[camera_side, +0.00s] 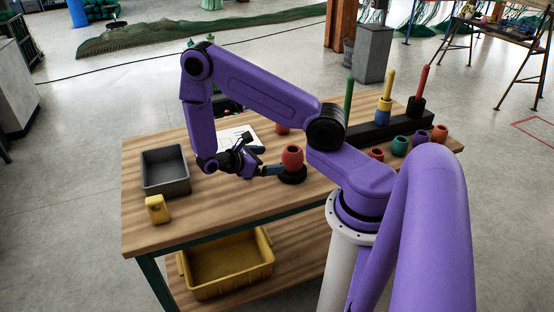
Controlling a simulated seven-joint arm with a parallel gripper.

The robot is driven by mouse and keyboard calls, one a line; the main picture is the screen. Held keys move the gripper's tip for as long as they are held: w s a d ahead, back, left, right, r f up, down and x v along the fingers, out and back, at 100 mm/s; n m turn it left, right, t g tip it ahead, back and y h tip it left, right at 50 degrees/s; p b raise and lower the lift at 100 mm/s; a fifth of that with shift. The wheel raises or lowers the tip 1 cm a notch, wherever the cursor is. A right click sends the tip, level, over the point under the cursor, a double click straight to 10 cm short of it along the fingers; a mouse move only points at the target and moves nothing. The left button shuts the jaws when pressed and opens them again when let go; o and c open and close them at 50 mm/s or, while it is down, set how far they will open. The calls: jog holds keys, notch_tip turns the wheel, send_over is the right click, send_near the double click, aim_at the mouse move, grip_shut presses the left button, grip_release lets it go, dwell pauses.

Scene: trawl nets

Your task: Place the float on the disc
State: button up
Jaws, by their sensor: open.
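A red barrel-shaped float (292,157) appears to sit upright on a round black disc (292,178) near the middle of the wooden table. My gripper (277,170) is low over the table just left of them, its fingers pointing right toward the disc. It is open. I cannot tell whether a finger touches the float or the disc. Another red float (283,128) stands farther back, partly hidden by my arm.
A grey bin (147,175) and a yellow block (157,209) are at the table's left. A black rack (383,130) with coloured pegs and several loose floats (399,146) are at the right. White paper (232,132) lies behind my gripper.

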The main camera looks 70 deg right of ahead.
jog(key=a+r+t+y, duration=0.4)
jog(key=a+r, duration=0.5)
jog(key=a, duration=0.4)
jog(key=s+a+r+t+y, duration=0.1)
jog(key=s+a+r+y, duration=0.3)
jog(key=s, duration=0.3)
jog(key=s+a+r+n+t+y, duration=0.1)
jog(key=s+a+r+t+y, duration=0.1)
jog(key=s+a+r+y, duration=0.2)
jog(key=s+a, duration=0.2)
jog(key=s, duration=0.1)
jog(key=shift+s+a+r+n, duration=0.15)
jog(key=shift+s+r+n, duration=0.1)
jog(key=shift+r+n, duration=0.05)
